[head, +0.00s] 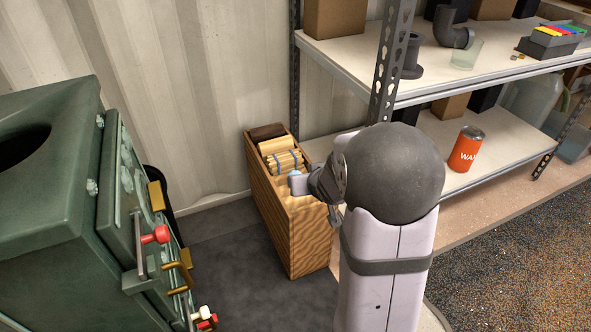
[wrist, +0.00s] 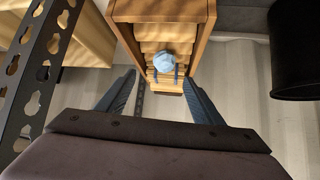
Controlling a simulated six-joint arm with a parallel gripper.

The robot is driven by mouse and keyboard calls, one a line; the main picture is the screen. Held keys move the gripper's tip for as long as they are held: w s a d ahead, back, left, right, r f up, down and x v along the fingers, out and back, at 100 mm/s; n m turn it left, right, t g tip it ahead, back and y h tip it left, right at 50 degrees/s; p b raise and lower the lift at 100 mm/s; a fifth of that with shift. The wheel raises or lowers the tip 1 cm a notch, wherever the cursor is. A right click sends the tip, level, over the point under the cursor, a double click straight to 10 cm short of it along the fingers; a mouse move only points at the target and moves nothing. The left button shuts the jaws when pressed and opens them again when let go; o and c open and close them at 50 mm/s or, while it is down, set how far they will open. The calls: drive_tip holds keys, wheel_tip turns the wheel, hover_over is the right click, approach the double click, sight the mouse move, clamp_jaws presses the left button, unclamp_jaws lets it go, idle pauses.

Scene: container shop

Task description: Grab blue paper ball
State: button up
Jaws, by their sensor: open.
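The blue paper ball (wrist: 166,62) lies on top of the folders in a wooden box, near the middle of the wrist view. In the head view only a small bit of light blue (head: 294,174) shows beside my gripper; the rest is hidden. The tall wooden box (head: 277,225) stands against the wall and holds tan folders or papers (head: 280,153). It also shows in the wrist view (wrist: 205,10). My gripper (wrist: 160,88) is open, its two fingers apart, pointing toward the box. The ball appears between the fingers' lines and beyond their tips, with no contact visible.
A metal shelf (head: 470,68) stands right of the box, with a perforated upright (head: 391,62) close to my arm. An orange can (head: 467,150) is on its lower board. A green metal machine (head: 50,190) stands at left. A dark bin (wrist: 296,50) is beside the box.

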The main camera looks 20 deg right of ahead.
sight(296, 172)
drive_tip(key=w+f+t, duration=0.1)
drive_tip(key=w+d+f+n+t+y+b, duration=0.1)
drive_tip(key=w+d+f+n+t, duration=0.1)
drive_tip(key=shift+w+f+y+b, duration=0.15)
drive_tip(key=shift+w+y+b, duration=0.15)
drive_tip(key=shift+y, duration=0.1)
drive_tip(key=shift+f+n+t, duration=0.4)
drive_tip(key=shift+f+t, duration=0.1)
drive_tip(key=shift+f, duration=0.1)
drive_tip(key=shift+b+x, duration=0.75)
drive_tip(key=shift+x, duration=0.3)
drive_tip(key=w+b, duration=0.1)
drive_tip(key=w+f+b, duration=0.1)
drive_tip(key=w+a+f+b, duration=0.1)
drive_tip(key=shift+w, duration=0.85)
drive_tip(key=shift+c, duration=0.2)
drive_tip(key=c, duration=1.1)
